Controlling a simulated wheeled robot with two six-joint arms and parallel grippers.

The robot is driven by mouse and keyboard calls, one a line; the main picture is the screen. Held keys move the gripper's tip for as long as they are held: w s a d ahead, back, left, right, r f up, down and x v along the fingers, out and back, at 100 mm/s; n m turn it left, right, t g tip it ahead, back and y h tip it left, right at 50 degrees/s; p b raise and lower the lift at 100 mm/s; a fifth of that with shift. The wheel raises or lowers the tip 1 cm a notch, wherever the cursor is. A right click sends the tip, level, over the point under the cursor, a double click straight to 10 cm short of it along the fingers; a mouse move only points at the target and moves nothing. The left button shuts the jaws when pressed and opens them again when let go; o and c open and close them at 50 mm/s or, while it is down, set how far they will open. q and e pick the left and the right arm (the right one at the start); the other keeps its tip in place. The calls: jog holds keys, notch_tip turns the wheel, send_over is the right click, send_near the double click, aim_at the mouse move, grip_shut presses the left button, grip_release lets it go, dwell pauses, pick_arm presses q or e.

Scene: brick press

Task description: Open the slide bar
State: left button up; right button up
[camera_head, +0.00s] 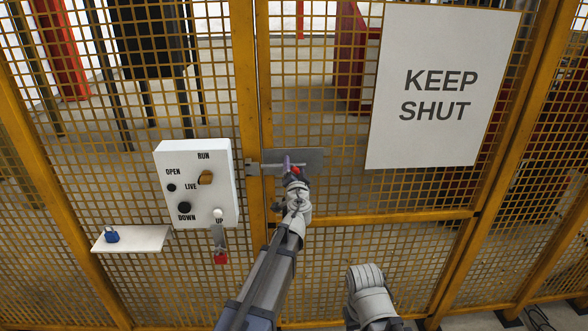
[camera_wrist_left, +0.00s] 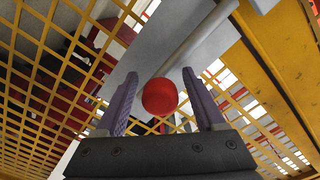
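The slide bar (camera_wrist_left: 200,35) is a grey rod on a grey metal plate (camera_head: 312,158) at the gate's edge, beside the yellow post. A red round knob (camera_wrist_left: 160,96) sticks out from the bar towards my left wrist camera. In the head view the knob (camera_head: 295,170) shows just by my left gripper (camera_head: 291,167). My left gripper (camera_wrist_left: 162,98) is open, its two purple fingers on either side of the knob with a gap at each side. The left arm hides part of the bar and plate in the head view. My right gripper is not in view.
A KEEP SHUT sign (camera_head: 440,130) is on the mesh gate at right.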

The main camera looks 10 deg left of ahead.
pick_arm(q)
jog(key=shift+s, duration=0.1)
jog(key=v, duration=0.7)
jog(key=shift+s, duration=0.35)
jog(key=shift+d, duration=0.1)
jog(key=s+f+n+g+y, duration=0.1)
jog(key=s+f+n+g, duration=0.4)
jog(key=s+f+g, duration=0.65)
jog(key=s+d+f+m+g+h, duration=0.1)
jog(key=s+d+f, duration=0.4)
jog(key=s, duration=0.5)
jog(key=s+d+f+m+g+h, duration=0.2)
jog(key=s+d+f+g, duration=0.3)
jog(key=s, duration=0.5)
jog(key=shift+s+d+f+h, duration=0.2)
jog(key=shift+d+h, duration=0.4)
jog(key=shift+h, duration=0.3)
